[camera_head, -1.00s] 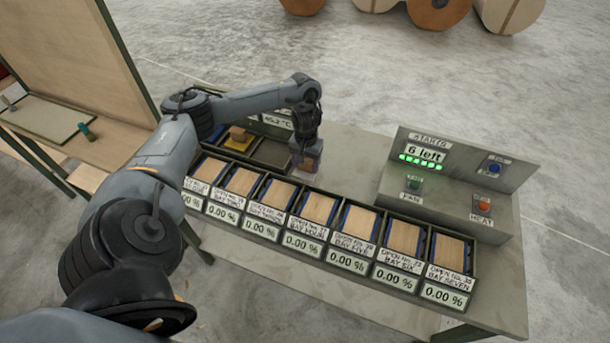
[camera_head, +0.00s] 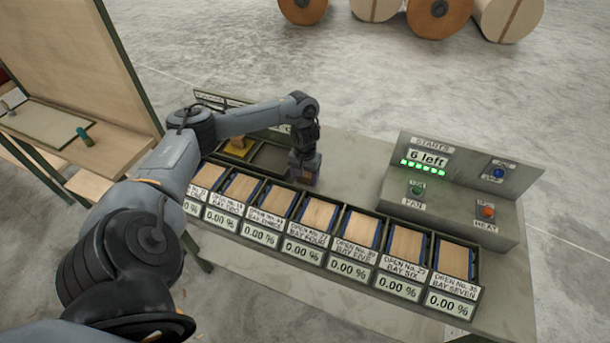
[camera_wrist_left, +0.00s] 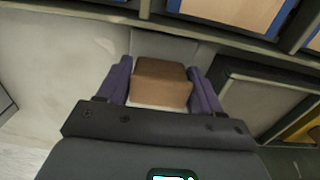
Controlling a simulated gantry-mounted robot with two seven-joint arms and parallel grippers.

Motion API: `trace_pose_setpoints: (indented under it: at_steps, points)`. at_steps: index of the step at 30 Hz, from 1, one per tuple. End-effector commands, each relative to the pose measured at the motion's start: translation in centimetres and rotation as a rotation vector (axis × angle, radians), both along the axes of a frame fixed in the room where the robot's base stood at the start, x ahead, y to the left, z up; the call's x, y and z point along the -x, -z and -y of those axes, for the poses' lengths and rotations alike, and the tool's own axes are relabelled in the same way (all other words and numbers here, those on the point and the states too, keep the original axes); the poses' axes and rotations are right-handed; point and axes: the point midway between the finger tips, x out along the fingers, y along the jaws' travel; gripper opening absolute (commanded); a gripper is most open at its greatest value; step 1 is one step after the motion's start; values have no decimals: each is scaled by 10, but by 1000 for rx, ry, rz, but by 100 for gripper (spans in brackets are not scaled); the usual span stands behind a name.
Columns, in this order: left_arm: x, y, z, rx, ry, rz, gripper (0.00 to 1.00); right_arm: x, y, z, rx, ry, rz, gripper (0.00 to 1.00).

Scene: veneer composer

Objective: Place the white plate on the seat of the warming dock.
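My left gripper (camera_head: 304,172) is low over the bench, just right of a dark-framed dock (camera_head: 284,150) that I take for the warming dock. In the left wrist view its two purple fingers (camera_wrist_left: 164,82) stand on either side of a brown block (camera_wrist_left: 161,84). A pale strip under the block, probably the white plate (camera_wrist_left: 157,107), shows there. I cannot tell whether the fingers press on the block. The gripper hides block and plate in the head view. The dock's recess beside the yellow piece (camera_head: 238,147) looks empty. My right gripper is not in view.
A row of several veneer bays (camera_head: 320,215) with 0.00 % labels runs along the bench front. A control box (camera_head: 450,195) with FAN and HEAT buttons stands at the right. The bench top (camera_head: 350,165) between dock and box is clear.

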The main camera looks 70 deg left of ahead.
Motion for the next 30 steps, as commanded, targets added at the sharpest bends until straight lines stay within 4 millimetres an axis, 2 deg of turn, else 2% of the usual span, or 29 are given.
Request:
trace_pose_setpoints:
  at_steps: [1, 4, 15, 22, 30]
  points:
    - [0, 0, 0, 0, 0, 0, 73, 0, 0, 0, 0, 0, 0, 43]
    - [0, 0, 0, 0, 0, 0, 89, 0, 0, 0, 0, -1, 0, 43]
    - [0, -3, 0, -1, 0, 1, 90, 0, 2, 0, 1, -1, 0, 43]
    - [-1, -32, -1, -1, 1, 4, 90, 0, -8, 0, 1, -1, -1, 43]
    - [-1, -86, -1, -1, 0, 3, 90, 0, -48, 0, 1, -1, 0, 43]
